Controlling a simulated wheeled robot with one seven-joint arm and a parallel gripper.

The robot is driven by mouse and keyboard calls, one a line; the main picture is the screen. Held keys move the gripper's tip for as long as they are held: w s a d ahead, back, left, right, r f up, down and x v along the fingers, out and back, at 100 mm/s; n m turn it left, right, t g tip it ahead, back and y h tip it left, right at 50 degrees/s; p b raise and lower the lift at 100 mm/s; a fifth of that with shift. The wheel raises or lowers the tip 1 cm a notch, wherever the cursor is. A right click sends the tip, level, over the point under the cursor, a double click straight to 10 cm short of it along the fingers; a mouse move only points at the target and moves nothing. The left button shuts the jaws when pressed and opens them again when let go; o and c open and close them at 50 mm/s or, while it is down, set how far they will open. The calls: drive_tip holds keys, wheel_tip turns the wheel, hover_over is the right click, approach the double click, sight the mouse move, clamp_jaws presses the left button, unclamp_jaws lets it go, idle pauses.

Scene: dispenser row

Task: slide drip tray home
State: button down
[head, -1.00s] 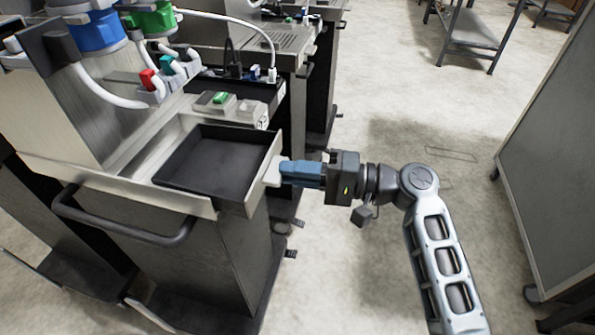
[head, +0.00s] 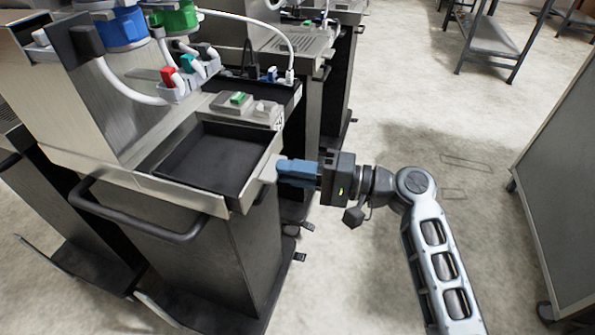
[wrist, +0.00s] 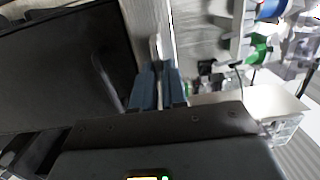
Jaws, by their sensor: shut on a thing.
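The black drip tray (head: 215,160) sits in the open-topped front bay of the dispenser cart (head: 215,250), its dark inside empty. A pale tab sticks out from the tray's right side. My gripper (head: 280,170) reaches in from the right with its blue fingers shut on that tab. In the wrist view the blue fingers (wrist: 158,85) close around the pale tab, and the dark tray (wrist: 65,70) fills the left. A strip of bare metal bay floor shows beside the tray. The fingers hide part of the tab.
A black handle bar (head: 135,215) runs along the cart's front. A small box with a green button (head: 238,98) stands behind the tray. Blue and green dispenser heads (head: 175,17) are above left. A grey panel (head: 560,180) stands at the right, with open floor between.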

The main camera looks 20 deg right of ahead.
drive_tip(key=shift+x, duration=0.95)
drive_tip(key=c, duration=1.1)
unclamp_jaws()
drive_tip(key=shift+d, duration=0.1)
drive_tip(key=b+v, duration=0.1)
drive_tip(key=v, duration=0.7)
drive_tip(key=s+f+m+t+h, duration=0.3)
drive_tip(key=s+f+h, duration=0.8)
drive_tip(key=s+f, duration=0.55)
drive_tip(key=s+d+r+n+h, duration=0.2)
drive_tip(key=s, duration=0.4)
drive_tip(key=s+d+r+n+h, duration=0.1)
drive_tip(key=s+d+r+h, duration=0.1)
drive_tip(key=s, duration=0.4)
drive_tip(key=s+r+n+t, duration=0.2)
drive_tip(key=s+r+n, duration=0.4)
drive_tip(key=r, duration=0.5)
drive_tip(key=s, duration=0.2)
drive_tip(key=shift+s+r+t, duration=0.25)
drive_tip(key=shift+s+t, duration=0.05)
drive_tip(key=shift+t, duration=0.1)
